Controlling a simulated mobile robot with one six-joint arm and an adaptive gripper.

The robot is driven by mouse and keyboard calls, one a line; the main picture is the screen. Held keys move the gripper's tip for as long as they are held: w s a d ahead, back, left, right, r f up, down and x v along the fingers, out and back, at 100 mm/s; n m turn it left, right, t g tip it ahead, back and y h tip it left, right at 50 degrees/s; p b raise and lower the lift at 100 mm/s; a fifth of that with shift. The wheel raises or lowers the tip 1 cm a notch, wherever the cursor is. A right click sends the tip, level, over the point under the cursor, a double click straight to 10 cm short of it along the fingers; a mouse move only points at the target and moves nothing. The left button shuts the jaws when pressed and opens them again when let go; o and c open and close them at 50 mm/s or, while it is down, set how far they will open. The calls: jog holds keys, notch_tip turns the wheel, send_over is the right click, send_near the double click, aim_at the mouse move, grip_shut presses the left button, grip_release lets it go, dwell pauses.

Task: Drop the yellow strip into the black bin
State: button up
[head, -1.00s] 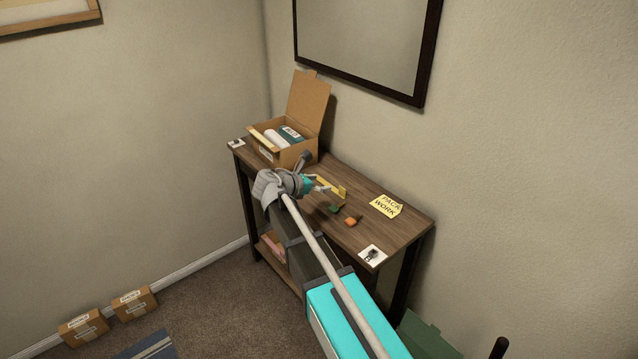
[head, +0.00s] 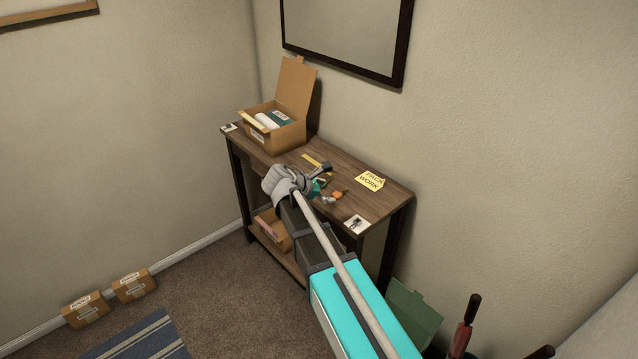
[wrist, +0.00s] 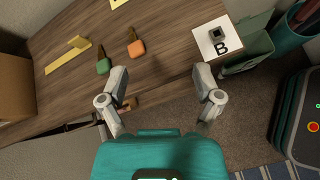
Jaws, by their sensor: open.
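The yellow strip (wrist: 64,57) lies on the wooden desk in the wrist view, with a small raised piece at one end. It also shows in the head view (head: 312,160), partly hidden by my gripper (head: 323,188). In the wrist view my gripper (wrist: 161,74) is open and empty near the desk's front edge, with the strip off to the left of the fingers. I cannot make out a black bin for certain in either view.
A card marked B (wrist: 217,40) is at the desk's right end. An open cardboard box (head: 272,128) stands at the left end. A green box (head: 412,312) is beside the desk.

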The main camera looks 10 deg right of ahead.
jog(key=s+d+f+m+g+y+b, duration=0.2)
jog(key=s+f+m+y+b, duration=0.2)
jog(key=s+f+m, duration=0.4)
jog(key=s+d+f+m+g+y+b, duration=0.2)
jog(key=s+f+m+y, duration=0.3)
jog(key=s+f+m, duration=0.3)
jog(key=s+m+g+b, duration=0.1)
jog(key=s+m, duration=0.2)
jog(key=s, duration=0.2)
jog(key=shift+s+d+m+y+b, duration=0.2)
jog(key=shift+d+m+y+b, duration=0.1)
jog(key=shift+m+b, duration=0.1)
